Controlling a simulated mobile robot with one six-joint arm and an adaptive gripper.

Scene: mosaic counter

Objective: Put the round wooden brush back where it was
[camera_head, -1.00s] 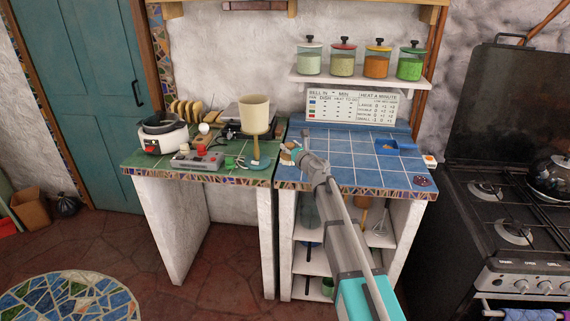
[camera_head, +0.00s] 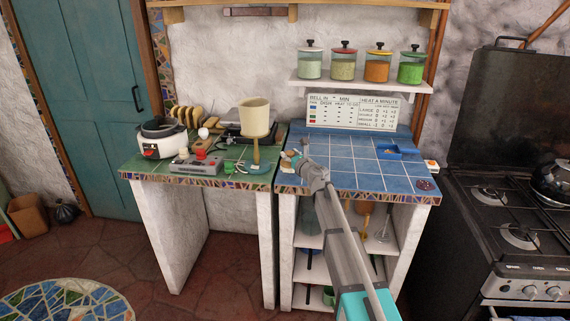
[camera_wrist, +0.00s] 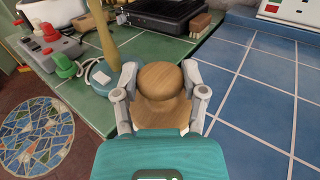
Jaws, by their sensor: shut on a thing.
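The round wooden brush (camera_wrist: 160,92) is between the two fingers of my gripper (camera_wrist: 160,85) in the wrist view, its rounded wooden knob facing up. My gripper is shut on it. In the head view my gripper (camera_head: 294,160) is over the counter near the seam between the green-tiled counter (camera_head: 222,173) and the blue-tiled counter (camera_head: 350,172). The brush is small and partly hidden by the gripper in the head view. I cannot tell whether its underside touches the counter.
A grey box with coloured knobs (camera_head: 195,165) and a white cooker (camera_head: 162,139) stand farther left. A blue tray (camera_head: 398,152) is on the right. Most of the blue tiles are clear.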

